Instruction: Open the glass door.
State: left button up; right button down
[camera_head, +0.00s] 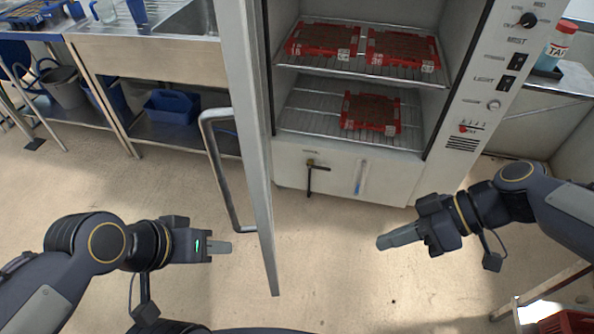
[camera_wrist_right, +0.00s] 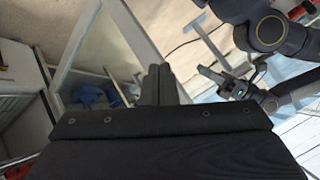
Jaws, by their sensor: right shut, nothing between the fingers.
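The glass door (camera_head: 249,130) of the cabinet stands swung open. It is seen nearly edge-on, left of the cabinet opening, with its grey bar handle (camera_head: 216,172) on its left side. In the right wrist view the door's pale frame and glass (camera_wrist_right: 72,52) show at the upper left. My right gripper (camera_head: 384,243) is shut and empty, right of the door and below the cabinet, apart from both. Its fingers show in the wrist view (camera_wrist_right: 159,80). My left gripper (camera_head: 228,248) looks shut and empty, left of the door's lower part, below the handle; contact is unclear.
The open cabinet holds red trays (camera_head: 322,40) on wire shelves (camera_head: 300,110). A control panel (camera_head: 490,85) runs along its right side. A steel sink bench (camera_head: 150,55) with a blue caddy (camera_head: 185,107) underneath stands left. The floor before the cabinet is clear.

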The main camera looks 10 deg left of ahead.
jog(key=w+a+r+n+g+y+p, duration=0.3)
jog(key=w+a+r+n+g+y, duration=0.1)
jog(key=w+a+r+n+y, duration=0.35)
jog(key=s+a+f+n+p, duration=0.1)
jog(key=s+a, duration=0.3)
jog(key=a, duration=0.7)
jog(key=shift+s+a+f+n+p, duration=0.15)
jog(key=shift+a+f+n+p, duration=0.15)
jog(key=shift+p, duration=0.2)
